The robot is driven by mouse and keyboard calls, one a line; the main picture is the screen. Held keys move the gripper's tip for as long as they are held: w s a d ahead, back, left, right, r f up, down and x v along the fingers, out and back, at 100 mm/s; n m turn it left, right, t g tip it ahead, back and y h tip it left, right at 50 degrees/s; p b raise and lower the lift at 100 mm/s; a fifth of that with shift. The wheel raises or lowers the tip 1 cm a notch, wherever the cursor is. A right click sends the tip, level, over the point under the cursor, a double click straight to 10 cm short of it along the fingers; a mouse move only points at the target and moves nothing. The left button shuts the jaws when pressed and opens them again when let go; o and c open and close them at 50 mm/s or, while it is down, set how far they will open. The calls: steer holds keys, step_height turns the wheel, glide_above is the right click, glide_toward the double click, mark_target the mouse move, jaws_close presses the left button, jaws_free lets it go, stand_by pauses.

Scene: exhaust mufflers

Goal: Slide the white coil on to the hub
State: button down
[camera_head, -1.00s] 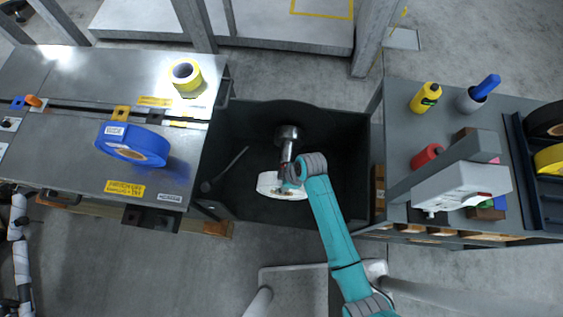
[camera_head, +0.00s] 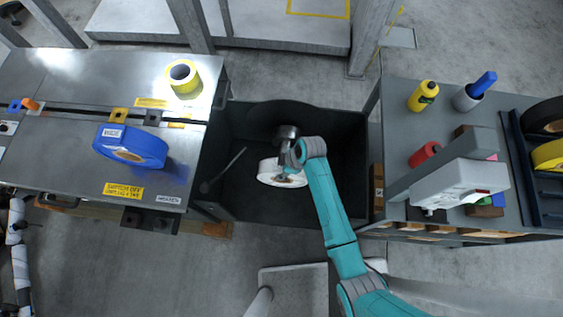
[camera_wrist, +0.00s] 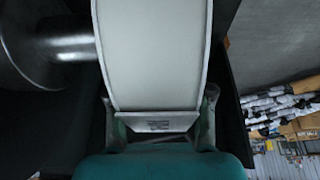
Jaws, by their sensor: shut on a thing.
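The white coil (camera_head: 279,174) is in the dark bin between the two tables in the head view. My gripper (camera_head: 291,163) is at its upper right side, and my wrist covers part of it. In the wrist view the coil (camera_wrist: 155,60) fills the middle, and my gripper (camera_wrist: 160,118) is shut on its near edge, with a finger at each side. The metal hub (camera_head: 287,131) shows just above my wrist in the head view, partly hidden. In the wrist view the hub (camera_wrist: 70,40) is a grey shaft with a round flange left of the coil; I cannot tell whether they touch.
The left metal table (camera_head: 60,80) holds a blue coil (camera_head: 130,147) and a yellow coil (camera_head: 184,78). The right table (camera_head: 400,130) holds bottles, a red roll and a grey-white machine (camera_head: 460,185). The dark bin's walls (camera_head: 352,140) surround the hub.

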mark_target(285, 148)
steer(key=shift+w+d, duration=0.25)
steer(key=shift+w, duration=1.15)
steer(key=shift+w+d, duration=0.3)
steer(key=shift+w, duration=1.15)
steer(key=shift+w+d, duration=0.25)
steer(key=shift+w, duration=1.15)
steer(key=shift+w+d+r, duration=0.1)
steer(key=shift+w+r, duration=0.1)
steer(key=shift+w, duration=0.35)
steer(key=shift+w+d+r, duration=0.15)
steer(key=shift+w, duration=0.25)
steer(key=shift+w+d+r, duration=0.1)
steer(key=shift+w+d, duration=0.05)
steer(key=shift+w, duration=0.2)
steer(key=shift+c, duration=2)
jaws_free()
steer(key=shift+d+r, duration=0.2)
steer(key=shift+r, duration=0.4)
steer(key=shift+o, duration=0.2)
steer(key=s+v, duration=0.1)
steer(key=v, duration=0.7)
steer(key=shift+s+r, duration=0.15)
steer(key=shift+s, duration=0.15)
steer(key=shift+s+d+r, duration=0.25)
steer(key=shift+s+r, duration=0.1)
steer(key=shift+r, duration=0.15)
